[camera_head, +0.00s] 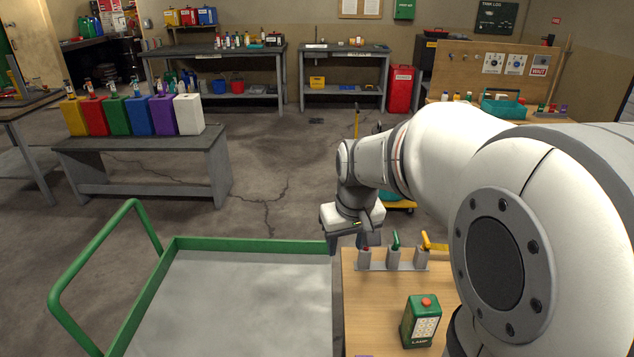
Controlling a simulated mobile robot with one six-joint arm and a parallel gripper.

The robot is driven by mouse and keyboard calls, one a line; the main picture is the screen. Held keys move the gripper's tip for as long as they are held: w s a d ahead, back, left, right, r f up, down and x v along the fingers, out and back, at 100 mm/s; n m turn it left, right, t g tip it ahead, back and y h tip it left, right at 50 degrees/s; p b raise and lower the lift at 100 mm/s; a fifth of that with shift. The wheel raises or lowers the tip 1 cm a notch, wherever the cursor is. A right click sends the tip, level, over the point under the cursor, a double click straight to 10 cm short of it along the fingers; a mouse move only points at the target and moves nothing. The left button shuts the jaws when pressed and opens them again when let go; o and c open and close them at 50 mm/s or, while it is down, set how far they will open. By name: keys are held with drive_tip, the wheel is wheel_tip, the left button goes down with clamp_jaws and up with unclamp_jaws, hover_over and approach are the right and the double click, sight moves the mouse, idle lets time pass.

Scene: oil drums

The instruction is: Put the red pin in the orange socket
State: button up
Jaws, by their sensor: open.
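A grey rack (390,265) with three upright holders stands on the wooden bench top at the lower middle. A small dark red piece, perhaps the red pin (366,249), shows at its left holder; a green handled pin (396,241) and a yellow one (431,244) show at the others. My gripper (347,245) is open, fingers down, just left of and seemingly behind the red piece, which looks partly hidden by a finger. I see no gripped object. I cannot make out an orange socket; my arm hides much of the right side.
A green box labelled LAMP with a red button (421,320) stands on the wooden top (375,310). A green-rimmed cart (250,245) with an empty grey bed lies left. Several coloured cans (155,116) stand on a grey bench (140,144). Floor between is mostly clear.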

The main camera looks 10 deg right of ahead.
drive_tip(key=shift+n+g, duration=0.3)
drive_tip(key=shift+n, duration=0.1)
drive_tip(key=w+d+f, duration=0.4)
drive_tip(key=w+d, duration=0.1)
drive_tip(key=w, duration=0.1)
drive_tip(key=w+d+f, duration=0.4)
drive_tip(key=w+f, duration=0.1)
drive_tip(key=w, duration=0.2)
drive_tip(key=w+d+f+p, duration=0.1)
drive_tip(key=w+d+f, duration=0.4)
drive_tip(key=w, duration=0.2)
drive_tip(key=shift+d, duration=0.35)
drive_tip(key=shift+w+f+p, duration=0.2)
drive_tip(key=shift+f, duration=1.1)
drive_tip(key=shift+w+f+p, duration=0.15)
drive_tip(key=shift+f, duration=1.15)
drive_tip(key=shift+w+f+p, duration=0.2)
drive_tip(key=shift+f, duration=1.1)
drive_tip(key=shift+c, duration=0.5)
clamp_jaws()
